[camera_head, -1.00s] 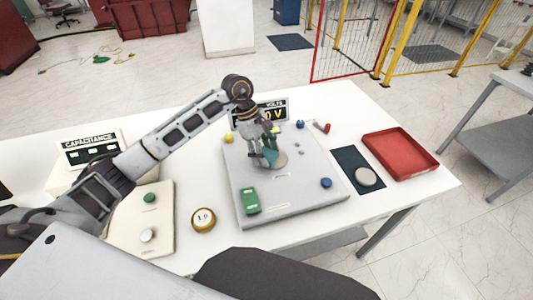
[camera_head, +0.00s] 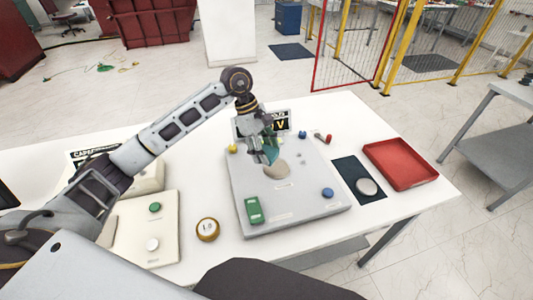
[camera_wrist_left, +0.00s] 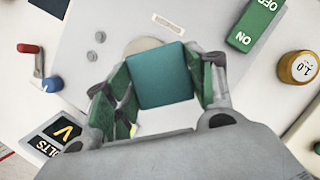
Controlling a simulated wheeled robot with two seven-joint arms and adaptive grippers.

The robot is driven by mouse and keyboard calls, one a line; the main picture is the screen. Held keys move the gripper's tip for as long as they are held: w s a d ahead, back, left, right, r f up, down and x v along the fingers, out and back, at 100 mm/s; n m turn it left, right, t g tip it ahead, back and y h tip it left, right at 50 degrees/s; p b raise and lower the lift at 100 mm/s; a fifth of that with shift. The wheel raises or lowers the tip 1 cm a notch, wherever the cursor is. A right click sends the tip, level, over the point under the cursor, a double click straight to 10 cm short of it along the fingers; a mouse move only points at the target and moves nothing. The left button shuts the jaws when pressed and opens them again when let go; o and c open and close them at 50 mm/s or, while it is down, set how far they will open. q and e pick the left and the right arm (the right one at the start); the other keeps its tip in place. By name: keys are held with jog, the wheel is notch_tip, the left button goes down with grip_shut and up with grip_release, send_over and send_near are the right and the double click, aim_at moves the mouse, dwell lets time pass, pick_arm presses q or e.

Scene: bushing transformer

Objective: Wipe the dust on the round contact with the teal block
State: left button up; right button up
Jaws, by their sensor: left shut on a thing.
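The teal block (camera_wrist_left: 160,76) is held between the two green-padded fingers of my left gripper (camera_wrist_left: 163,85). In the head view my left gripper (camera_head: 267,155) points down with the teal block (camera_head: 271,154) over the grey panel (camera_head: 290,213). The round contact (camera_head: 277,170) is a beige disc on that panel, just right of and below the gripper. In the wrist view the round contact (camera_wrist_left: 141,45) is partly hidden behind the block. I cannot tell whether the block touches it. Dust is too fine to make out. My right gripper is not in view.
On the panel are a green switch (camera_head: 254,210), a blue knob (camera_head: 327,193) and a yellow knob (camera_head: 232,148). A volts display (camera_head: 281,122) stands behind. At right are a dark mat (camera_head: 352,168) with a pale disc (camera_head: 367,187) and a red tray (camera_head: 401,164). A 1.0 weight (camera_head: 207,229) sits at left.

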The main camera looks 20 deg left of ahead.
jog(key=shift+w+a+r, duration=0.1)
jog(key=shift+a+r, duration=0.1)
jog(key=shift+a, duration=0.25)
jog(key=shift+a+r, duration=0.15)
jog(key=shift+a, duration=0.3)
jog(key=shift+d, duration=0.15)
